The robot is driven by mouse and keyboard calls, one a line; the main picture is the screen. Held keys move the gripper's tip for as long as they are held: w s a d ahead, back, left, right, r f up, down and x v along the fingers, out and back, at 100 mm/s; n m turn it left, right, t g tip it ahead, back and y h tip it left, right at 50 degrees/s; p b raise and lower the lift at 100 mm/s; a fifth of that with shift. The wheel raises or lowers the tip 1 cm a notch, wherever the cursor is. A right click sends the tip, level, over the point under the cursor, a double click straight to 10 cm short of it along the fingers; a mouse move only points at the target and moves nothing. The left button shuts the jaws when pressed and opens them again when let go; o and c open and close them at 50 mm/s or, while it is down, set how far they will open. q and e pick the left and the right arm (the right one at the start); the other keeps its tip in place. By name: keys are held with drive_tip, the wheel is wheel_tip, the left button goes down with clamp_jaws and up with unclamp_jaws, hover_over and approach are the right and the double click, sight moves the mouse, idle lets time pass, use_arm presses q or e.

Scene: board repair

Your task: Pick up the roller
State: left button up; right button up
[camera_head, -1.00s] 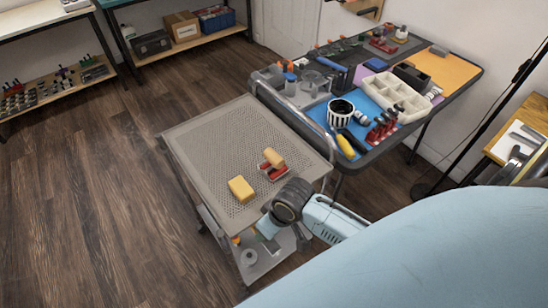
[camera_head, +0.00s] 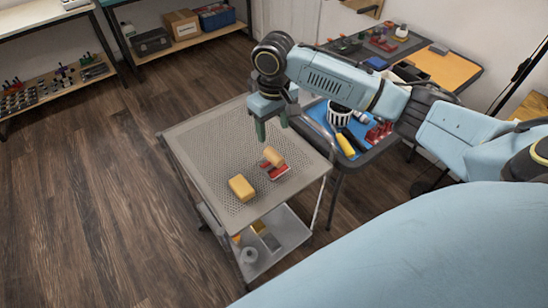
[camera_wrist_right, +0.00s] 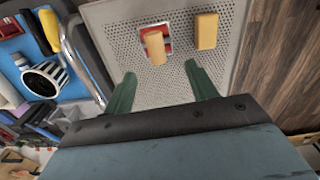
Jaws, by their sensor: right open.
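The roller, seemingly the tan rounded piece (camera_head: 274,157), rests on a red piece (camera_head: 277,173) on the perforated top of the grey cart (camera_head: 205,150). In the right wrist view the tan piece (camera_wrist_right: 155,48) lies partly over the red piece (camera_wrist_right: 148,31), ahead of the fingertips. My right gripper (camera_head: 272,128) points down over the cart, behind and above the tan piece. Its green fingers are apart with nothing between them, as the right wrist view also shows (camera_wrist_right: 160,72). My left gripper is not in view.
A yellow block (camera_head: 241,188) lies left of the tan piece, close by. The cart has a raised handle rail (camera_head: 317,131) on its right. Beyond it, a table holds a blue mat (camera_head: 318,112), a striped cup (camera_head: 339,113) and tools. The cart top's left side is clear.

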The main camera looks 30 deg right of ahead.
sight(274, 153)
drive_tip(key=f, duration=0.2)
drive_tip(key=f+b, duration=0.1)
drive_tip(key=f, duration=0.4)
drive_tip(key=shift+w+d+f+b, duration=0.2)
drive_tip(key=shift+d+b, duration=0.1)
drive_tip(key=shift+d, duration=0.1)
drive_tip(key=f, duration=0.3)
drive_tip(key=f+b, duration=0.1)
drive_tip(key=shift+w+f, duration=0.25)
drive_tip(key=shift+f, duration=0.25)
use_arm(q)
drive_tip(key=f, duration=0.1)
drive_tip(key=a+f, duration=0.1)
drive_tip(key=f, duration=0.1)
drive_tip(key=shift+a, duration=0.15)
use_arm(e)
drive_tip(key=c, duration=1.2)
